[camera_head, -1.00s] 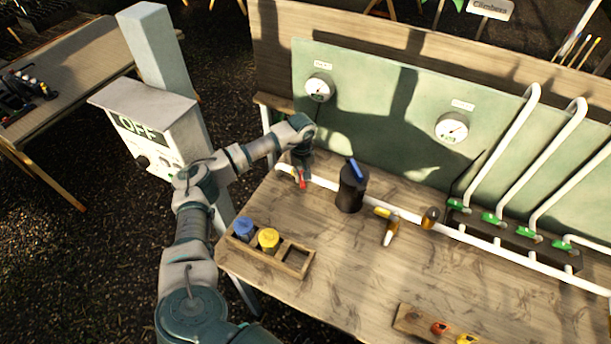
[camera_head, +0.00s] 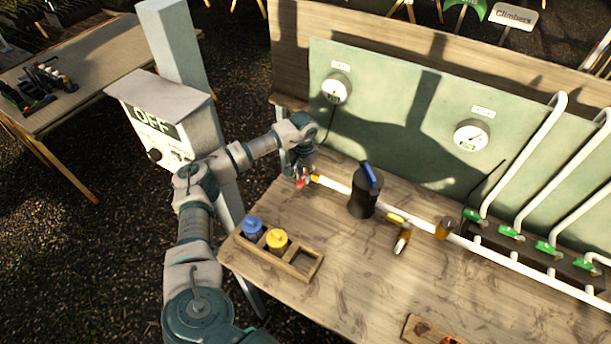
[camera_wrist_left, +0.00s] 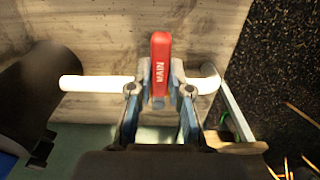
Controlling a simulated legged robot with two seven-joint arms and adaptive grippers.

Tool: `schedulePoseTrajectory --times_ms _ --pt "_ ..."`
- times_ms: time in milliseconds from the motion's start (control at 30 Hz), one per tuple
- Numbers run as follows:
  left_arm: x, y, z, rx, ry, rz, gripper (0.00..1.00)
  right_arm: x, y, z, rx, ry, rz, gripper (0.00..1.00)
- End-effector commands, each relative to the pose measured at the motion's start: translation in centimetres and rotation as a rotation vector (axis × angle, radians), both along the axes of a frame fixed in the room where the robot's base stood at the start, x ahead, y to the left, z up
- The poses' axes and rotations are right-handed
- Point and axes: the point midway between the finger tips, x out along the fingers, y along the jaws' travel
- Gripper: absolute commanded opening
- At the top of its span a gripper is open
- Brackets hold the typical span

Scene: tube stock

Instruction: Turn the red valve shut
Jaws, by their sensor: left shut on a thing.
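The red valve handle (camera_wrist_left: 161,65), lettered MAIN, shows in the left wrist view between the two fingers of my left gripper (camera_wrist_left: 160,92). The gripper is shut on it near its base. In this view the handle lies crosswise to the white pipe (camera_wrist_left: 98,83), which shows on both sides. In the head view my left gripper (camera_head: 301,172) is at the pipe's left end, and only a small red part of the handle (camera_head: 301,182) shows below it. My right gripper is out of view.
A black cylinder with a blue handle (camera_head: 364,195) stands on the pipe to the right. A wooden tray (camera_head: 313,266) with blue and yellow pots is in front.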

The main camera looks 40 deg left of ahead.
Motion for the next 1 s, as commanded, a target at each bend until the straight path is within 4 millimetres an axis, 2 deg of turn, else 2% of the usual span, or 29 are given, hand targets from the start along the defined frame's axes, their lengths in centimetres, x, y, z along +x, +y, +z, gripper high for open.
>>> schedulePoseTrajectory --times_ms 400,433,500,533,833,1000 --pt "0.1 0.3 0.3 0.001 -0.009 -0.006 0.0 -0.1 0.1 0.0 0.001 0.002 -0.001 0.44" --pt "0.1 0.3 0.3 0.001 -0.009 -0.006 0.23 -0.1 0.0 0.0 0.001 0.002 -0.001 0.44" --pt "0.1 0.3 0.3 0.001 -0.008 -0.006 0.41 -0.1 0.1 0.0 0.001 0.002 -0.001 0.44" --pt "0.1 0.3 0.2 0.001 -0.008 -0.006 0.44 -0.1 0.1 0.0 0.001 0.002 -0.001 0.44" --pt "0.1 0.2 0.2 0.0 -0.004 -0.006 0.44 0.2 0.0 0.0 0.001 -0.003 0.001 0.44" --pt "0.1 0.2 2.1 0.001 -0.006 -0.005 0.44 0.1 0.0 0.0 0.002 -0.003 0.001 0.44"
